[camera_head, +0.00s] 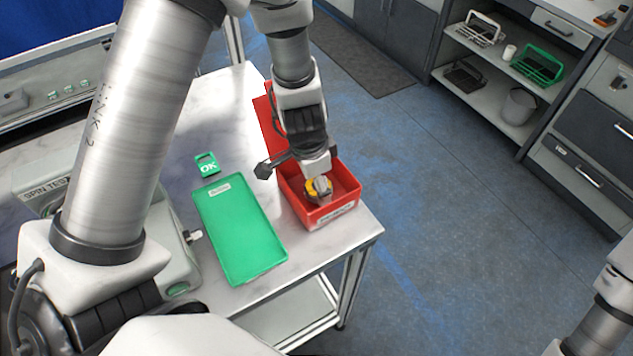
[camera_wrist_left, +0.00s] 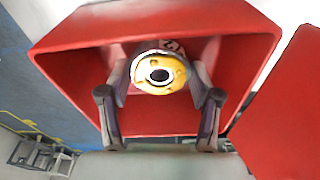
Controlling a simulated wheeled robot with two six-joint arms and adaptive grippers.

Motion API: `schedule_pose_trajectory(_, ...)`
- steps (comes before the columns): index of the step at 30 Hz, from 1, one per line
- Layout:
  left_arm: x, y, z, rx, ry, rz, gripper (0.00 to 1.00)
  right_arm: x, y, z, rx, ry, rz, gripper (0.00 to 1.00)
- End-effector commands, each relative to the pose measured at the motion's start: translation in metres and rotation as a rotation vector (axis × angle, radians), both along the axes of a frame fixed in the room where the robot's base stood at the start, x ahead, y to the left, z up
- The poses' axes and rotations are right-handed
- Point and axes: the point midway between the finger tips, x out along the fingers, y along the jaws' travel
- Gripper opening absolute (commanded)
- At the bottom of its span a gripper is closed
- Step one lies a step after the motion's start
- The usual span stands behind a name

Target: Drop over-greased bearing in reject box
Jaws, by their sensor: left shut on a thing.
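The red reject box (camera_head: 342,212) stands at the right front corner of the white table, with a pale label on its front. My left gripper (camera_head: 318,188) is shut on the bearing (camera_head: 311,185), a small round part with yellow grease. The bearing is over the box opening, within its walls as seen from the head. In the left wrist view the bearing (camera_wrist_left: 175,66) shows a yellow ring around a dark centre, between the fingers of the gripper (camera_wrist_left: 160,82), with the red box wall (camera_wrist_left: 65,62) around it. Its height above the box floor is hard to tell. My right gripper is out of view.
A green tray (camera_head: 240,230) lies empty left of the box, with a green OK sign (camera_head: 207,165) behind it. Another red surface (camera_head: 265,122) lies behind the box. The table edge is close to the box, with open floor beyond.

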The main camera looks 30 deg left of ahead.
Motion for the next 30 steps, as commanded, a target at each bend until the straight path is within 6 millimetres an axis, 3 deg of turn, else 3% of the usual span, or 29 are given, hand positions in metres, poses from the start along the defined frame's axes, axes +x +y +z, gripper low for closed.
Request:
schedule_pose_trajectory(7, 0.0, 0.0, -0.003, -0.001, -0.001, 0.001, 0.1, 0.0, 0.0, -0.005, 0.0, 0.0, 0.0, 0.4)
schedule_pose_trajectory(8, 0.0, 0.0, -0.004, 0.0, 0.0, 0.001, 0.7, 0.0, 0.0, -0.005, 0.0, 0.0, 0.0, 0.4)
schedule_pose_trajectory(9, 0.0, 0.0, -0.004, 0.0, 0.0, 0.001, 0.85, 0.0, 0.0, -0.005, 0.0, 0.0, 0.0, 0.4)
schedule_pose_trajectory(10, 0.0, 0.0, -0.004, 0.0, 0.0, 0.001, 0.89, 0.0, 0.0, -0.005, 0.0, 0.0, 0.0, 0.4)
schedule_pose_trajectory(22, 0.0, 0.0, 0.004, 0.0, 0.0, 0.0, 0.89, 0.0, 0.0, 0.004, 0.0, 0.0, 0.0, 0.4)
schedule_pose_trajectory(26, 0.0, 0.001, 0.026, 0.0, -0.002, -0.002, 0.89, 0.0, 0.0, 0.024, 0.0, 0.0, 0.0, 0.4)
schedule_pose_trajectory(30, -0.003, 0.003, 0.066, 0.0, -0.005, -0.001, 0.89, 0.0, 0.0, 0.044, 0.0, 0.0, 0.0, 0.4)
